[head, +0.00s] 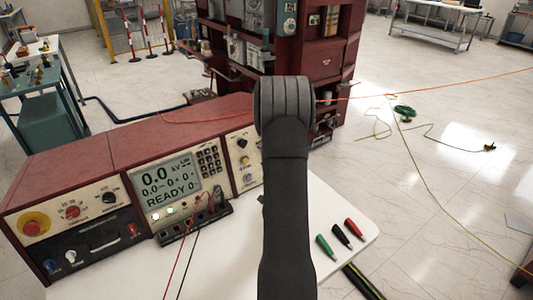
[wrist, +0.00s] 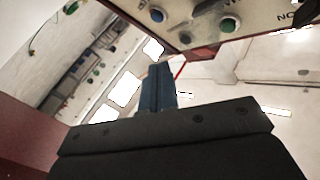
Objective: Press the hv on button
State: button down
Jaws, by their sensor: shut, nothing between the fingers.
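The red control console (head: 120,150) stands on a white table in the head view. Its display reads 0.0 kV and READY, with small buttons (head: 183,208) below it. I cannot tell which is the hv on button. My gripper (wrist: 159,70) is shut and empty, its fingertips below the panel in the picture and apart from it. In the head view my arm hides the gripper and part of the console's right end.
Green, black and red probes (head: 341,236) lie on the table (head: 310,200) right of my arm. Red and black leads hang over the console's front. A tall red cabinet (head: 325,55) stands behind. Orange and yellow cables cross the floor at right.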

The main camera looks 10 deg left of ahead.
dwell(0.3)
jog(key=w+a+f, duration=0.2)
jog(key=w+a, duration=0.4)
dwell(0.4)
jog(key=shift+w+a, duration=0.1)
jog(key=shift+a, duration=0.05)
dwell(1.9)
jog(key=shift+w+a+f, duration=0.1)
jog(key=shift+w+a, duration=0.05)
jog(key=shift+w, duration=0.05)
jog(key=shift+w+a+f, duration=0.1)
jog(key=shift+w+a, duration=0.2)
jog(key=shift+a, duration=0.05)
dwell(0.8)
jog(key=shift+s+d, duration=0.1)
jog(key=shift+d, duration=0.05)
jog(key=shift+s+d+r, duration=0.2)
jog(key=shift+s+d, duration=0.25)
jog(key=shift+s, duration=0.05)
dwell(0.3)
jog(key=shift+s+d+r, duration=0.3)
jog(key=shift+s+d, duration=0.6)
jog(key=shift+s+d+r, duration=0.3)
jog(key=shift+s+d, duration=0.55)
